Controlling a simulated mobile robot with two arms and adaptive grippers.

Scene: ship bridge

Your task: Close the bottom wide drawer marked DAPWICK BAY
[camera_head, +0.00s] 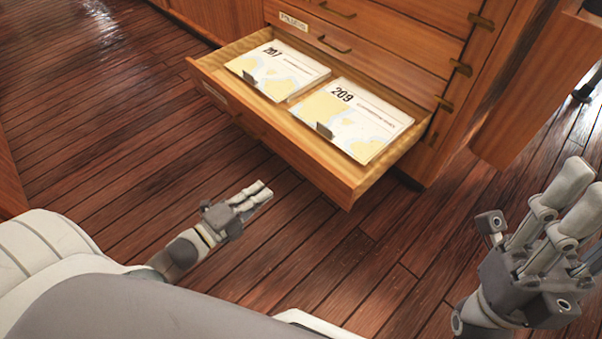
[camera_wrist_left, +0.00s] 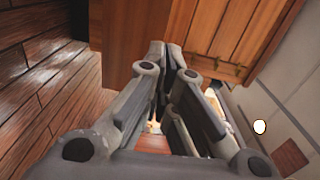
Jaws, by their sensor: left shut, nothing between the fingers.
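The bottom wide drawer (camera_head: 327,183) of the wooden cabinet stands pulled out over the floor. A small label plate on the left part of its front (camera_head: 215,93) is too small to read. Two charts lie inside, one marked 207 (camera_head: 278,69) and one marked 209 (camera_head: 352,120). My left gripper (camera_head: 260,192) is shut and empty, low over the floor in front of the drawer front and apart from it. Its closed fingers (camera_wrist_left: 168,62) show in the left wrist view, below a wooden panel (camera_wrist_left: 230,30). My right gripper (camera_head: 575,195) is to the right of the drawer, with nothing seen in it.
The drawers above (camera_head: 370,50) in the cabinet look closed, with metal handles and a label. The cabinet's right corner carries metal fittings (camera_head: 460,67). The plank floor (camera_head: 100,130) is clear left of the drawer. A dark post base (camera_head: 583,95) stands at far right.

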